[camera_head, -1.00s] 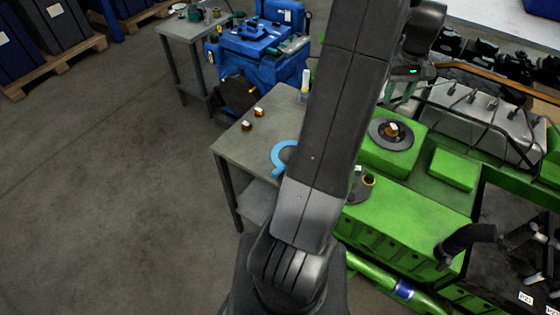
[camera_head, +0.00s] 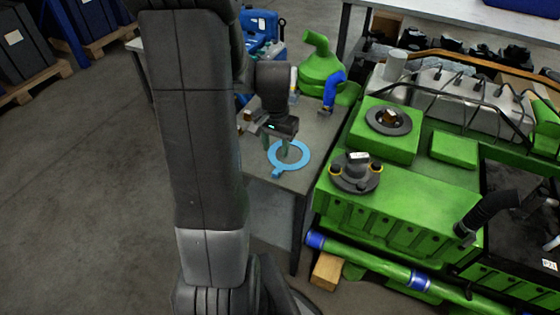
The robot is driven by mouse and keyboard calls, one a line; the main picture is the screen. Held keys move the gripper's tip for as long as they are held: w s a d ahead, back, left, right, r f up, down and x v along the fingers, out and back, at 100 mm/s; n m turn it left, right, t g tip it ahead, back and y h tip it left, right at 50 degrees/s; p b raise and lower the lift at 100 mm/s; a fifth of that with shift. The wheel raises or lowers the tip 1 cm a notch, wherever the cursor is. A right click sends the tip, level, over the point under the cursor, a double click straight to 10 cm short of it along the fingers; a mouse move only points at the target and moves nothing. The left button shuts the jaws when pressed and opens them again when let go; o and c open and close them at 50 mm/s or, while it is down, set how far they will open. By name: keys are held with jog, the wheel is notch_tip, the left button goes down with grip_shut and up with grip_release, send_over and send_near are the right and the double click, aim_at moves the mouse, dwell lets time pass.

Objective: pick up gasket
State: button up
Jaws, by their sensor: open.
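The gasket is a flat light-blue ring with a small tab (camera_head: 303,160), lying on the grey table to the right of my arm. My gripper (camera_head: 277,149) points down over the left part of the ring, with its greenish fingers apart. The picture does not show clearly whether the fingertips touch the ring or the table.
The grey table (camera_head: 318,179) also holds a green turbo-like part (camera_head: 321,66) and a blue elbow hose (camera_head: 334,88) behind the gasket. A green engine (camera_head: 400,196) stands close on the right. A wooden block (camera_head: 326,271) lies on the floor.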

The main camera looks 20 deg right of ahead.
aim_at(277, 170)
notch_tip(277, 170, down, 9)
jog(key=shift+s, duration=0.1)
dwell(0.4)
grip_shut()
